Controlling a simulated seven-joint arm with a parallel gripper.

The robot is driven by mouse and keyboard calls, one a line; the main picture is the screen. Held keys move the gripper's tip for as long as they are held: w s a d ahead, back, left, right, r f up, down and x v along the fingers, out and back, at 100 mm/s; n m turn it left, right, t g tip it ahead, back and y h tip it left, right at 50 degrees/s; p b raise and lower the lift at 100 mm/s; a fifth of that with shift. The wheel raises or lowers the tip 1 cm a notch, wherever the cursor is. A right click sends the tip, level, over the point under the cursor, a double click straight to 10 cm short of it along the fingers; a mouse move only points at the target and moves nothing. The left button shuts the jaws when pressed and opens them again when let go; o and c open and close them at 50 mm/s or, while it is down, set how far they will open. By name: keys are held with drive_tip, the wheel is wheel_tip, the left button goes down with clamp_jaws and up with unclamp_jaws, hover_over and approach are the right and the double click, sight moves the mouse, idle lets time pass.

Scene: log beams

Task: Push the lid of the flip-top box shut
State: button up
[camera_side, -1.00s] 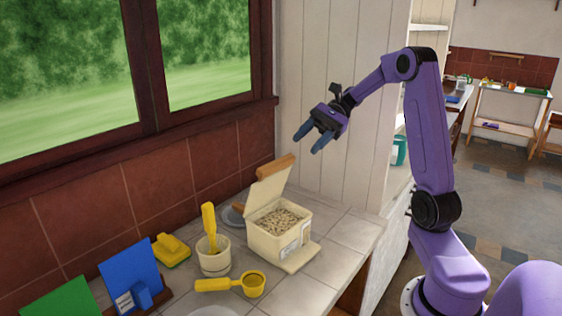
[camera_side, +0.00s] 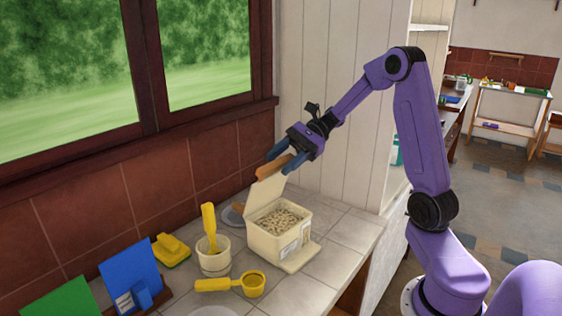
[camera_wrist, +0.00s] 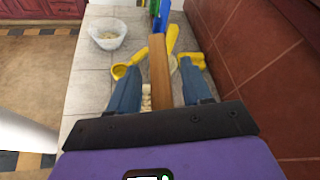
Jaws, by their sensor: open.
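The cream flip-top box (camera_side: 276,232) stands on the tiled counter, filled with small pale pieces. Its lid (camera_side: 264,194) is raised, tilted up at the back left, with a brown wooden bar (camera_side: 275,168) along its top edge. My gripper (camera_side: 278,156) is open and sits at the height of the bar, its blue fingers pointing down and left. In the wrist view, the bar (camera_wrist: 160,72) shows between the two open fingers of my gripper (camera_wrist: 162,90). I cannot tell whether the fingers touch it. The lid panel is mostly hidden there.
A white cup (camera_side: 214,258) with a yellow-handled tool, a yellow scoop (camera_side: 250,284) and a yellow sponge-like item (camera_side: 171,250) lie left of the box. Blue and green boards (camera_side: 128,270) stand further left. A bowl (camera_wrist: 108,34) shows in the wrist view. The tiled wall is close behind.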

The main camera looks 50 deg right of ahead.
drive_tip(key=shift+w+a+f, duration=0.1)
drive_tip(key=shift+a+f, duration=0.05)
drive_tip(key=shift+a, duration=0.2)
clamp_jaws()
drive_tip(key=shift+s+f, duration=0.2)
drive_tip(key=shift+s, duration=0.35)
drive_tip(key=s+f+n+t, duration=0.2)
drive_tip(key=s+f, duration=0.7)
drive_tip(key=f, duration=0.6)
drive_tip(key=shift+s+a+n, duration=0.4)
drive_tip(key=shift+n, duration=0.1)
